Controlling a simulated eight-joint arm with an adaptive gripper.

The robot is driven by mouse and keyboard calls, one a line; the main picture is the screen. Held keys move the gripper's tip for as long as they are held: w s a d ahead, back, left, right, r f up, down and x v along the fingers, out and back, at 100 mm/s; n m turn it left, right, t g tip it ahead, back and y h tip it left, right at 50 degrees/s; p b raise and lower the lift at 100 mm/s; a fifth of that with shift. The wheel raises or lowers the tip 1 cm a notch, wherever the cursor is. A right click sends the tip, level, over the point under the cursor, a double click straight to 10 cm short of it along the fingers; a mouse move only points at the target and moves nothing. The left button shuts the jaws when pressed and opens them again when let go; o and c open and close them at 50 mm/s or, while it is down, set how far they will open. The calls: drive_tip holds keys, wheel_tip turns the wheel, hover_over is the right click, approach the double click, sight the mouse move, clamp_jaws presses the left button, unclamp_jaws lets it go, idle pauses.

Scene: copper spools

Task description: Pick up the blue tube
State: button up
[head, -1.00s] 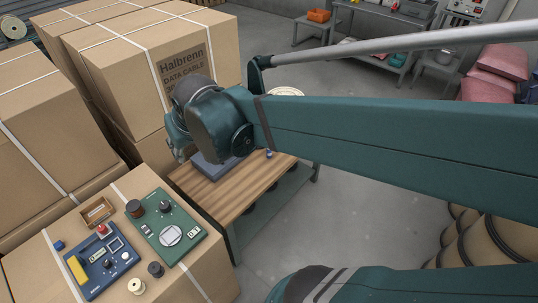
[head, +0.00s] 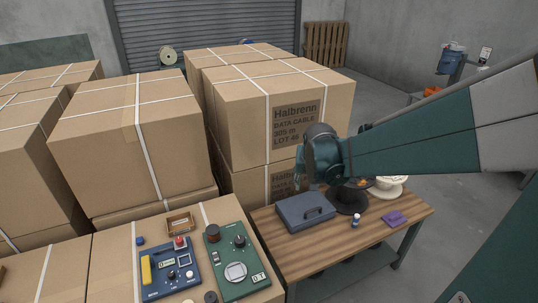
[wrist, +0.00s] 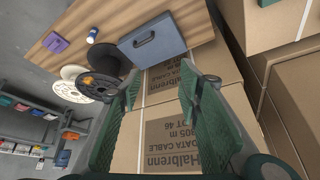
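A small upright blue-and-white tube (head: 355,220) stands on the wooden table (head: 290,241), in front of a dark spool. A small blue-and-white thing that looks like the same tube (wrist: 92,34) shows at upper left in the wrist view. My gripper (wrist: 161,86) is open and empty, its two green fingers spread apart. It points down past the table's back edge at the labelled cartons. In the head view my gripper (head: 299,178) hangs near the back left of the table, away from the tube, partly hidden by the wrist.
A blue-grey case (head: 303,212), a dark spool (head: 348,200), a pale spool (head: 388,187) and a purple block (head: 394,217) share the table. Tall strapped cartons (head: 283,110) stand behind and left. Two instrument panels (head: 237,260) lie on a carton at front.

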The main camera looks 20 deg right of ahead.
drive_tip(key=w+d+f+m+b, duration=0.1)
drive_tip(key=w+d+f+m, duration=0.15)
drive_tip(key=d+f, duration=0.65)
drive_tip(key=m+g+h+b, duration=0.1)
drive_tip(key=m+g+b, duration=0.2)
drive_tip(key=m, duration=0.1)
approach(357, 217)
drive_tip(key=x, duration=0.5)
drive_tip(key=shift+f, duration=0.35)
drive_tip(key=shift+w, duration=0.1)
drive_tip(key=shift+x, duration=1.2)
drive_tip(key=shift+f+b, duration=0.1)
drive_tip(key=shift+b, duration=0.2)
drive_tip(key=shift+b+x, duration=0.75)
drive_tip(key=shift+x, duration=1.8)
drive_tip(key=shift+w, duration=0.15)
